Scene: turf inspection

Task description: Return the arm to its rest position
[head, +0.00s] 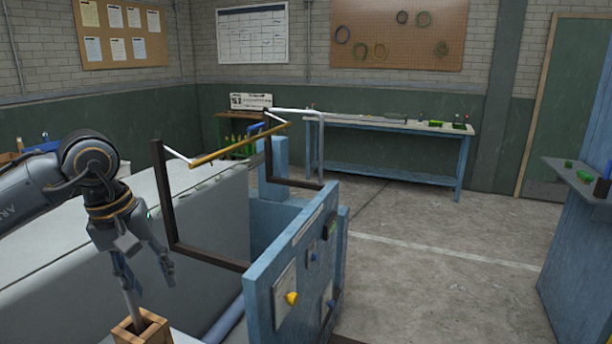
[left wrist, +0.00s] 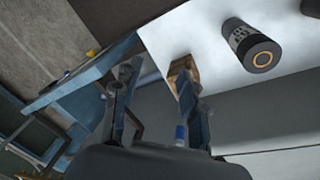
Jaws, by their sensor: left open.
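My left arm enters from the left in the head view. Its gripper (head: 150,280) points down with its two fingers apart, above a small wooden holder (head: 142,330). A thin pale rod-like item (head: 133,306) stands in the holder, close to the left finger; I cannot tell whether they touch. The gripper appears empty. In the left wrist view both fingers (left wrist: 158,100) show spread, with the wooden holder (left wrist: 181,68) beyond them, partly hidden by one finger. My right gripper is not in view.
A blue panel (head: 300,250) with knobs and a dark upright frame (head: 205,257) stand right of the gripper. A dark-ended cylinder (left wrist: 250,45) lies or stands on a white surface in the left wrist view. A blue bench (head: 390,127) is at the back; the concrete floor (head: 430,270) is clear.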

